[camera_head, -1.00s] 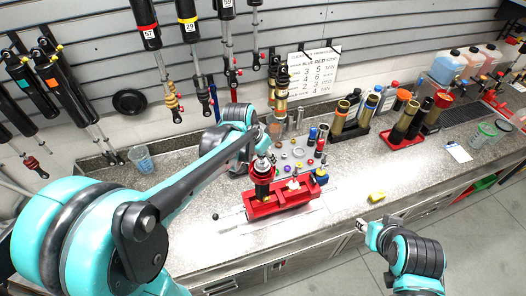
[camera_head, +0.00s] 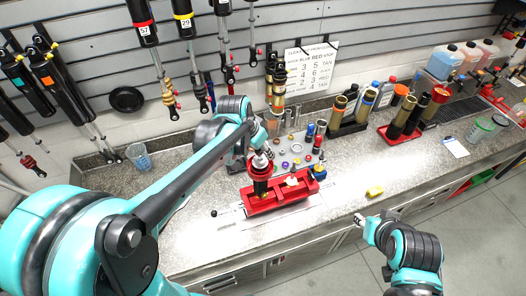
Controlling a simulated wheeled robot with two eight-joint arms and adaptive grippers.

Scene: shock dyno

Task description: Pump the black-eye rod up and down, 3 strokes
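A dark shock body with a red collar (camera_head: 260,167) stands upright in a red vise (camera_head: 295,199) on the grey bench. My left arm reaches in over the bench, and its gripper (camera_head: 263,154) is at the top of this shock. The rod and its black eye are mostly hidden by the gripper and too small to make out. The fingers are too small to show whether they are shut on the eye. My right gripper (camera_head: 359,219) hangs at the front edge of the bench, away from the shock. Its fingers are too small to read.
A yellow block (camera_head: 374,191) lies on the bench right of the vise. Small rings and bottles (camera_head: 320,137) stand behind it. A red tray (camera_head: 401,137) holds dark cylinders farther right. A clear cup (camera_head: 139,157) stands at left. Shocks (camera_head: 145,30) hang on the wall.

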